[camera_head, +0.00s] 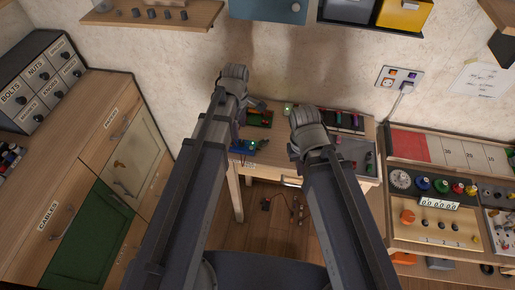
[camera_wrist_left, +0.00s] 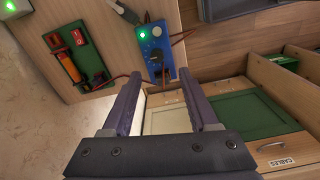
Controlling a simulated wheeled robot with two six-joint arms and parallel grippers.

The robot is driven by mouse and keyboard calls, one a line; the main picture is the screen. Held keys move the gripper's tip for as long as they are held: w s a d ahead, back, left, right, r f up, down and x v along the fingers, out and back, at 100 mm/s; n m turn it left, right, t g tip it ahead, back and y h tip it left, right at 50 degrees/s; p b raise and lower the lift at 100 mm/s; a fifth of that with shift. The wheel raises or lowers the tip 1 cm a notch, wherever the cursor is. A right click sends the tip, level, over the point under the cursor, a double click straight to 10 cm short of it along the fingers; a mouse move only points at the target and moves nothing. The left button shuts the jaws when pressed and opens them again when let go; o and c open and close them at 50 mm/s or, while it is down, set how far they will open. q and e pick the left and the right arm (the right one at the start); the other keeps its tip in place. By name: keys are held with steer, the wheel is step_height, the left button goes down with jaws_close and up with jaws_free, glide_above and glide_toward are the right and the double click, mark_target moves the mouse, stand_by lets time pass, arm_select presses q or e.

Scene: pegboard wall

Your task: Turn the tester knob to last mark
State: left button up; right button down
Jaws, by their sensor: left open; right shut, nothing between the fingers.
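The blue tester (camera_wrist_left: 158,68) lies on the wooden bench in the left wrist view, with a lit green lamp, a small pale round part near its top and a dark round dial below. The tester also shows in the head view (camera_head: 242,147), beside my left arm. My left gripper (camera_wrist_left: 158,82) is open and empty, its fingertips apart on either side of the tester's lower end, not visibly touching it. My right gripper (camera_head: 305,138) is over the bench, shut and empty, its fingers mostly hidden.
A green board with red and orange parts (camera_wrist_left: 76,58) is next to the tester, with cables nearby. A wooden cabinet (camera_head: 95,160) stands left. A panel of gauges and coloured knobs (camera_head: 436,205) is right. Shelves hang above on the wall.

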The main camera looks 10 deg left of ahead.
mark_target(242, 142)
arm_select(q)
steer(key=shift+w+d+n, duration=0.1)
steer(key=shift+w+n, duration=0.1)
steer(key=shift+n, duration=0.7)
arm_select(e)
steer(key=shift+s+d, duration=0.45)
steer(key=shift+d, duration=0.2)
arm_select(q)
steer(key=shift+f, duration=0.1)
arm_select(e)
steer(key=shift+f, duration=0.1)
arm_select(q)
step_height(242, 142, down, 8)
steer(key=b, duration=0.8)
arm_select(e)
step_height(242, 142, down, 8)
steer(key=shift+r, duration=0.2)
arm_select(q)
steer(key=shift+r, duration=0.2)
jaws_close()
